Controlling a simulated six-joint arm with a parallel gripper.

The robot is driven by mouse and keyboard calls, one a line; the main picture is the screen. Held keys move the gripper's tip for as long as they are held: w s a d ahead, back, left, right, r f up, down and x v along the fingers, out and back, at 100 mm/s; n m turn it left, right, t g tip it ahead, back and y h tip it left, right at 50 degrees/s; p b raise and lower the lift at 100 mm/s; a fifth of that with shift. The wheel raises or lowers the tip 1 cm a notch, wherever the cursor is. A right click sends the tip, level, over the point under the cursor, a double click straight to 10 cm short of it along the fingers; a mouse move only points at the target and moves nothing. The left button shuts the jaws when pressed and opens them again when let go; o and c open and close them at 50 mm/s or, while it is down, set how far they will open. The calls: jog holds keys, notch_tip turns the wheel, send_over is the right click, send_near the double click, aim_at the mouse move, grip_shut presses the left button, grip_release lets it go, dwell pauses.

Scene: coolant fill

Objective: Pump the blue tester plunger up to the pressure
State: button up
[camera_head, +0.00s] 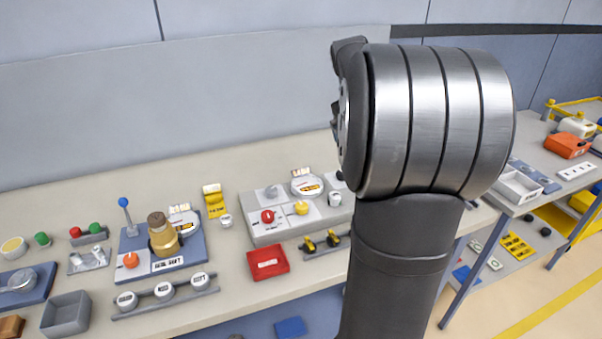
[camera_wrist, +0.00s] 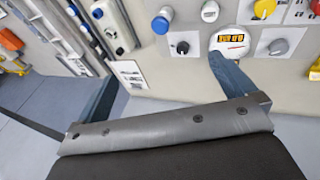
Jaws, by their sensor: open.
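In the wrist view, my gripper (camera_wrist: 163,70) is open, with its two dark blue-grey fingers spread apart and nothing between them. A blue knob (camera_wrist: 160,23) is beyond the gap between the fingers, apart from both. A round white gauge (camera_wrist: 231,39) with an orange display is near the right fingertip; its reading is too small to tell. In the head view, a blue ball on a thin rod (camera_head: 123,203) stands upright on a blue-grey base beside a brass-coloured cylinder (camera_head: 162,238). I cannot tell whether this is the same blue knob.
In the head view, a grey box with red and yellow knobs (camera_head: 268,217), a red tray (camera_head: 268,263), a grey bin (camera_head: 66,314) and a rack of white caps (camera_head: 164,291) crowd the bench. A second bench with an orange case (camera_head: 567,145) stands at right.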

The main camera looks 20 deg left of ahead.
jog(key=c, duration=0.5)
jog(key=shift+a+f+m, duration=0.15)
jog(key=shift+f+m, duration=0.1)
jog(key=shift+m, duration=0.35)
jog(key=c, duration=0.8)
jog(key=shift+w+a+f+m+h, duration=0.15)
jog(key=shift+f+m+h, duration=0.35)
jog(key=shift+m, duration=0.6)
jog(key=c, duration=0.6)
jog(key=shift+a+f+m, duration=0.1)
jog(key=shift+f+m, duration=0.05)
jog(key=shift+m, duration=0.55)
grip_shut()
jog(key=a+f+m+h, duration=0.1)
jog(key=m, duration=0.3)
jog(key=a+m+t+h, duration=0.1)
jog(key=m, duration=0.4)
jog(key=w+a+f+m+t+h, duration=0.1)
jog(key=m+h, duration=0.1)
jog(key=m, duration=0.2)
jog(key=shift+a+f+m, duration=0.1)
jog(key=shift+f+m, duration=0.2)
jog(key=shift+f, duration=0.05)
